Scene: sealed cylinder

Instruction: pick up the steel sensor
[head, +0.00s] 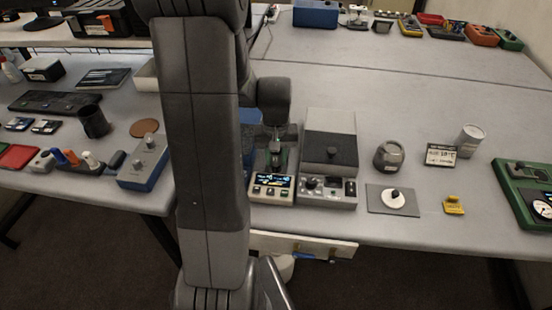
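No part is clearly marked as the steel sensor. A silvery upright cylinder (471,139) with a pale top stands at the right of the bench. A darker grey metal rounded piece (388,158) sits to its left; I cannot tell which of them is the sensor. My arm stands large in the foreground. My gripper (275,148) seems to point down over a small instrument with a lit display (271,187), well left of both metal pieces. Its fingers are too small and dark to tell whether they are open.
A grey box instrument (329,140) stands between my gripper and the metal pieces. A labelled block (440,155), a grey plate with a white disc (378,205), a yellow piece (454,205) and a green case (515,185) are nearby.

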